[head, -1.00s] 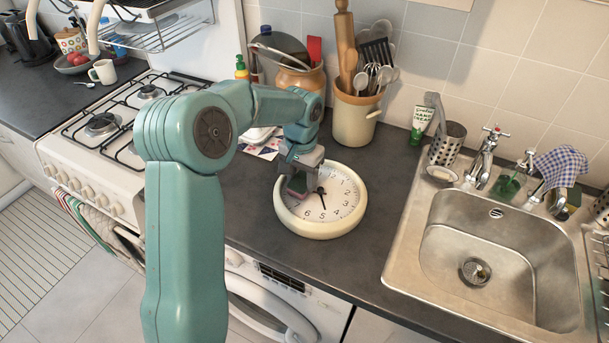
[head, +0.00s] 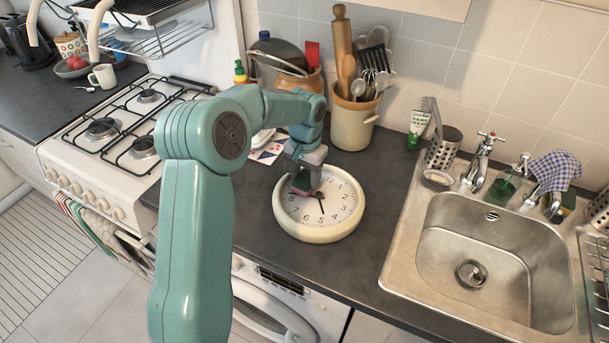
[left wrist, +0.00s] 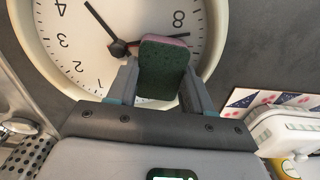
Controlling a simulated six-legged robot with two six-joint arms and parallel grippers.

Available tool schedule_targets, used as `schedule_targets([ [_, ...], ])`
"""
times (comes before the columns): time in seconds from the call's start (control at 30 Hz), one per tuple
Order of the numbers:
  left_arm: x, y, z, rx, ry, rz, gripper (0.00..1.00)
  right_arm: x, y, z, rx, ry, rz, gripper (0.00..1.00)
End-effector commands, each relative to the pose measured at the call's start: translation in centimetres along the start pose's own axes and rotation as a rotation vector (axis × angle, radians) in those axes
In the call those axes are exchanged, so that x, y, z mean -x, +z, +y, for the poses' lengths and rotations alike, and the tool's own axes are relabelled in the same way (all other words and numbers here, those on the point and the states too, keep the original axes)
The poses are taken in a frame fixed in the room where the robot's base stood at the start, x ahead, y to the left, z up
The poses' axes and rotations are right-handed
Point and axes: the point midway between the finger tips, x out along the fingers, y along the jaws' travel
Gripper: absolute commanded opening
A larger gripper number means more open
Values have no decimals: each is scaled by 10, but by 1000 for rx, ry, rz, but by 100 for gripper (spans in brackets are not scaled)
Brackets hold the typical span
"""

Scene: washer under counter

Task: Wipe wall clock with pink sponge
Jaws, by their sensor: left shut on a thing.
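The wall clock (head: 338,212) lies face up on the dark counter, with a cream rim and a white face. It also fills the top of the left wrist view (left wrist: 82,40). My left gripper (head: 304,186) is over the left part of the clock face. It is shut on the pink sponge (left wrist: 162,66), which has a dark green side and a pink edge. My right gripper is not in view.
A utensil crock (head: 352,122) stands behind the clock. The steel sink (head: 400,262) is to the right, and the gas stove (head: 120,190) to the left. The counter between clock and sink is clear.

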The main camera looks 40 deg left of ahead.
Motion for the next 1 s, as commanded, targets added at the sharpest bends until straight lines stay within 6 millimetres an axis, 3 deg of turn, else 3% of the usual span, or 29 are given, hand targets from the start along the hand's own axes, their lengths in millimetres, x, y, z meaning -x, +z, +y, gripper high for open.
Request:
schedule_targets([
  [0.23,10,0,0,0,0,1,26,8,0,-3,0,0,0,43],
  [1.0,92,0,0,0,0,0,26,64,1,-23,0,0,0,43],
])
